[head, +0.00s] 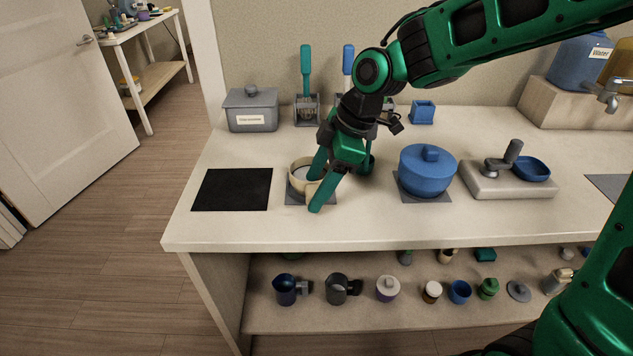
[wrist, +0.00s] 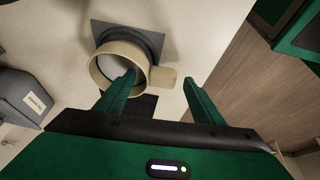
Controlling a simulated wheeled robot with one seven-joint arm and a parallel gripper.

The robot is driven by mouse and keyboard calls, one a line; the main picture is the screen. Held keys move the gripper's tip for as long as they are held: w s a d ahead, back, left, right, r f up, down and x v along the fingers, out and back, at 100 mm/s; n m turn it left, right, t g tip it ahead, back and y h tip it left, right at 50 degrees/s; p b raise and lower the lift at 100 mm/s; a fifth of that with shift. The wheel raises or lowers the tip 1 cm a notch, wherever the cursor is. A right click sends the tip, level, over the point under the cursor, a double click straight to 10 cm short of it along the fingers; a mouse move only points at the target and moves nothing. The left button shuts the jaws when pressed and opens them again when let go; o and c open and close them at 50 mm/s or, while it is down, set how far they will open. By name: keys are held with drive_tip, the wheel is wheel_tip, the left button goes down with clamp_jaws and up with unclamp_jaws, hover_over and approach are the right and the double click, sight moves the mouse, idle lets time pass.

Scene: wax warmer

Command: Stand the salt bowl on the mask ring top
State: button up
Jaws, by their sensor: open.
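A cream round vessel with a short tab handle (head: 294,180) stands on a grey square pad (head: 292,199). In the wrist view its round wall (wrist: 97,72) and pale inside show from above, with the tab handle (wrist: 163,77) pointing right. I cannot tell whether this is the salt bowl or the mask ring. My gripper (head: 316,193) is open and low over it. In the wrist view the gripper (wrist: 160,80) has one fingertip over the vessel's opening and the other beyond the tab, so the tab appears between them. Contact cannot be told.
A black mat (head: 232,189) lies left. A lidded blue pot (head: 427,172) stands right, then a grey block (head: 483,188) with a blue dish (head: 533,169). A grey labelled box (head: 251,110) stands behind. Bare counter (head: 350,220) lies in front.

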drive_tip(key=v, duration=0.8)
idle(1.9)
drive_tip(key=v, duration=1.1)
drive_tip(key=s+d+f+m+t+h, duration=0.1)
drive_tip(key=s+d+f+m, duration=0.25)
drive_tip(key=d+m, duration=0.45)
drive_tip(key=s+d+f+m+h, duration=0.1)
drive_tip(key=s+d+f+m, duration=0.35)
drive_tip(key=d, duration=0.65)
drive_tip(key=s+d+f+m+g+h, duration=0.1)
drive_tip(key=s+d+f+m+h, duration=0.1)
drive_tip(key=s+d+f+m, duration=0.7)
drive_tip(key=s+d+m, duration=0.2)
drive_tip(key=s+m, duration=0.1)
drive_tip(key=s, duration=0.1)
drive_tip(key=shift+s+g, duration=0.3)
